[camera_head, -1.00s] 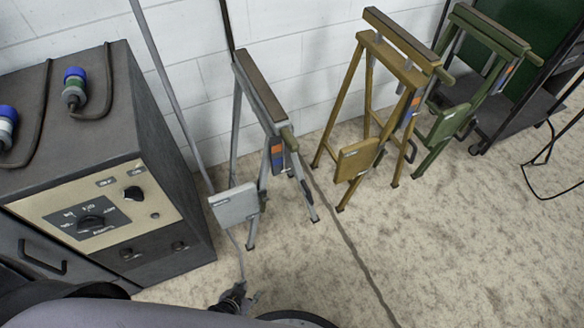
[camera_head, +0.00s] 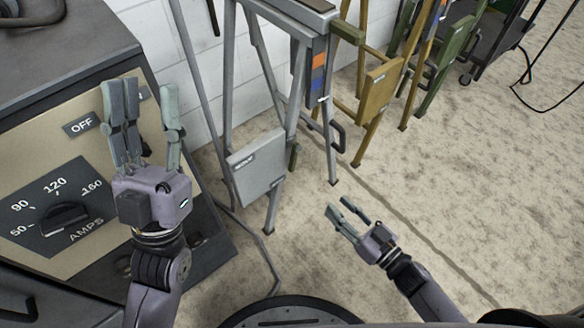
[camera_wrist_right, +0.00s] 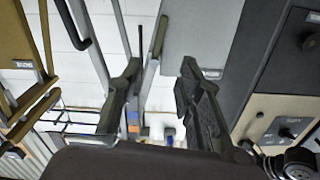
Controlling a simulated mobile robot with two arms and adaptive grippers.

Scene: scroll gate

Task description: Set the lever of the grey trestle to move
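The grey trestle (camera_head: 298,95) stands against the wall in the middle of the head view, with a grey plate (camera_head: 257,168) low on its left side. An orange and blue panel (camera_head: 318,75) is on its upper right leg, with a small light piece at its lower end that may be the lever; its setting is unreadable. A black handle (camera_head: 338,132) sits below. My left gripper (camera_head: 146,108) is open and empty, left of the trestle, in front of the control box. My right gripper (camera_head: 340,207) is open and empty, low in front of the trestle; its spread fingers (camera_wrist_right: 160,72) show in the wrist view.
A control box (camera_head: 75,190) with an amps dial stands at the left, close to my left gripper. A yellow trestle (camera_head: 382,90) and a green trestle (camera_head: 455,45) stand to the right, with a dark cart (camera_head: 485,50) beyond.

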